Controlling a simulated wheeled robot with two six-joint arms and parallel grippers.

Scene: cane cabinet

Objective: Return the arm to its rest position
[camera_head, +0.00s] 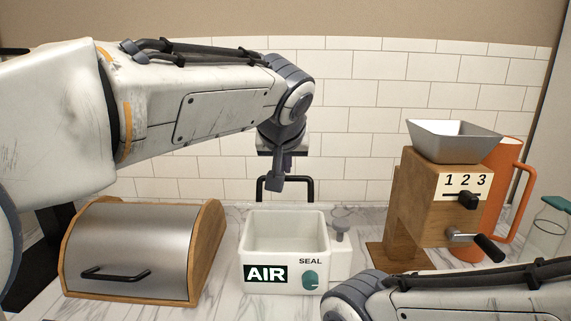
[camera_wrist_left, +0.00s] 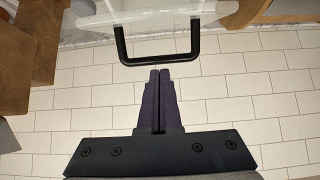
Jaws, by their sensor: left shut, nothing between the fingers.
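My left arm comes in from the left in the head view, and its gripper (camera_head: 277,184) points down above the back of the white AIR/SEAL box (camera_head: 252,256). In the left wrist view the two fingers of the left gripper (camera_wrist_left: 159,74) lie together, shut and empty. A black bar handle (camera_head: 309,190) stands behind the box, and it also shows just past the fingertips in the left wrist view (camera_wrist_left: 157,62). I cannot tell whether the fingers touch it. Part of my right arm shows at the lower right, but its gripper is out of view.
A bread box (camera_head: 130,245) with a steel lid stands left on the marble counter. A wooden grinder (camera_head: 424,200) with a steel hopper (camera_head: 455,140) stands right, with an orange jug (camera_head: 503,165) behind it and a glass jar (camera_head: 546,232) at the far right. White tiles cover the wall.

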